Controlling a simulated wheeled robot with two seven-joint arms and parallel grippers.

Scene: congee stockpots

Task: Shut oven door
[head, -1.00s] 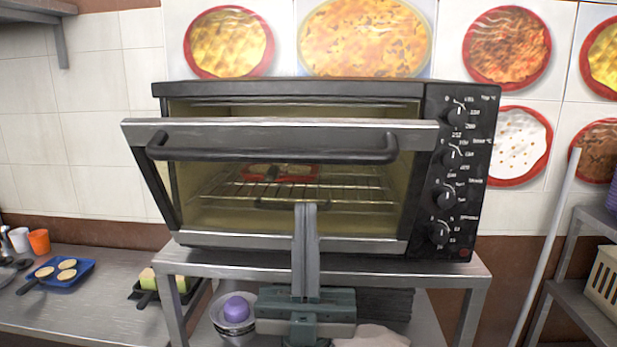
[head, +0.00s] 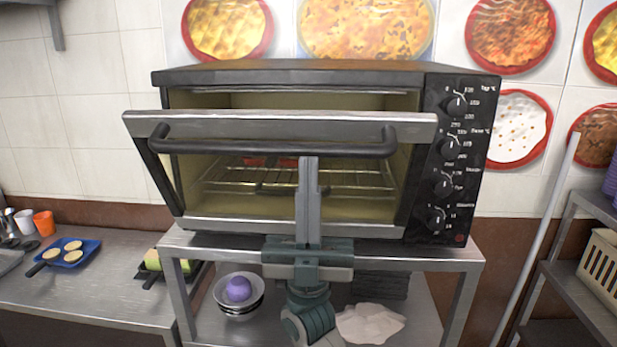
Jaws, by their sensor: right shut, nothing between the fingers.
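The oven (head: 300,76) is a black box with a glass front and a column of knobs on the right. Its door (head: 282,121) is hinged at the bottom and stands part-way open, tilted out toward me. The dark bar handle (head: 275,148) runs along the door's top. A wire rack (head: 350,180) with something red on it shows inside. My right gripper (head: 308,162) is shut and empty, fingers pointing up in front of the door, with its tips just below the handle. I cannot tell whether it touches the door. My left gripper is not in view.
The oven stands on a metal table (head: 400,253). Bowls with a purple item (head: 238,290) and a pale cloth (head: 368,324) lie on the shelf below. A counter at left holds a blue tray (head: 70,255) and an orange cup (head: 43,223). A shelf with a beige basket (head: 600,262) stands at right.

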